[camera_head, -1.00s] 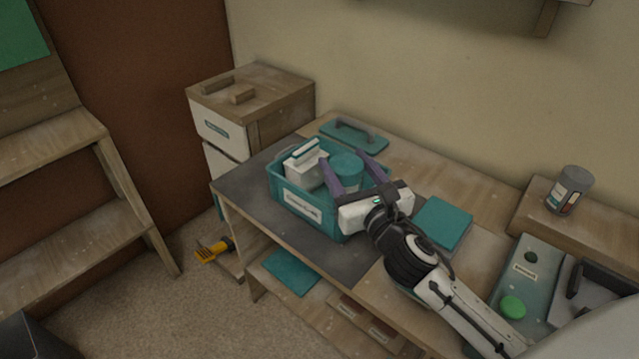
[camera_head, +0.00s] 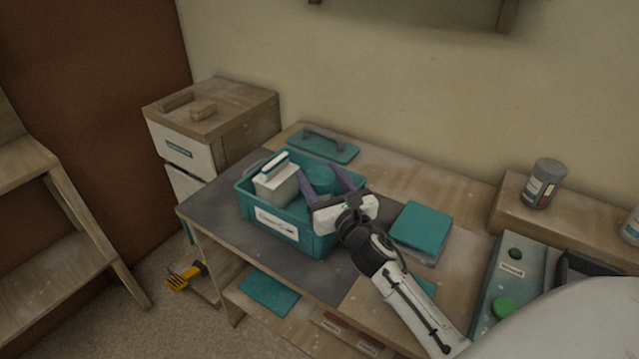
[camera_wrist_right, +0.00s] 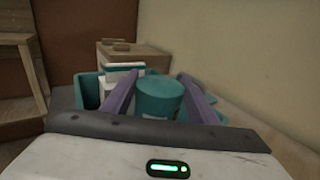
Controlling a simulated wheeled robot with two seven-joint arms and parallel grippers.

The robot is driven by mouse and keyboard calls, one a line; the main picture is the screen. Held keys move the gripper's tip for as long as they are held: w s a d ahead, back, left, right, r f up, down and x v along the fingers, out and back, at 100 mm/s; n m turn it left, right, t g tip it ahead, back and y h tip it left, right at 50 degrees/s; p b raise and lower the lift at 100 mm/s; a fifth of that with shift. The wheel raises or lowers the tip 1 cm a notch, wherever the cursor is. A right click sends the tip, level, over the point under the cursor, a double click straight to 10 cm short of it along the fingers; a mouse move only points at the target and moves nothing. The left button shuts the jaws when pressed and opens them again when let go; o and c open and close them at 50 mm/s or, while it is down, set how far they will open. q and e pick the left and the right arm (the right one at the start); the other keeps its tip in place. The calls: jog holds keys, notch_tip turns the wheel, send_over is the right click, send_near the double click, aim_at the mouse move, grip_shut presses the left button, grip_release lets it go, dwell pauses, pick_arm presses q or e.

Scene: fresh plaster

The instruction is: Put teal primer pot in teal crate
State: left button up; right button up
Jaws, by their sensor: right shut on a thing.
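The teal primer pot (camera_head: 319,181) is a round pot with a teal lid, inside the right part of the teal crate (camera_head: 318,245). My right gripper (camera_head: 321,171) reaches in over the crate's right side, its purple fingers shut on the pot's two sides. The right wrist view shows the pot (camera_wrist_right: 158,98) upright between the fingers, with the crate (camera_wrist_right: 88,90) partly visible behind. The pot's base is hidden, so I cannot tell whether it touches the crate floor. My left gripper is not in view.
A white container with a teal top (camera_head: 276,186) stands in the crate, left of the pot. A teal lid with a handle (camera_head: 325,147) lies behind, and a teal block (camera_head: 421,228) lies to the right. A grey can (camera_head: 545,183) stands on the raised ledge.

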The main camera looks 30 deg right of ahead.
jog(key=shift+f, duration=0.3)
jog(key=shift+f, duration=0.1)
jog(key=shift+s+f+b, duration=0.1)
jog(key=shift+f+b, duration=0.5)
jog(key=o, duration=1.4)
jog(key=shift+a+f, duration=0.1)
jog(key=shift+f, duration=0.2)
jog(key=shift+r+p, duration=0.45)
jog(key=shift+s, duration=0.3)
jog(key=s+a, duration=0.2)
jog(key=s, duration=0.9)
jog(key=shift+r+b, duration=0.45)
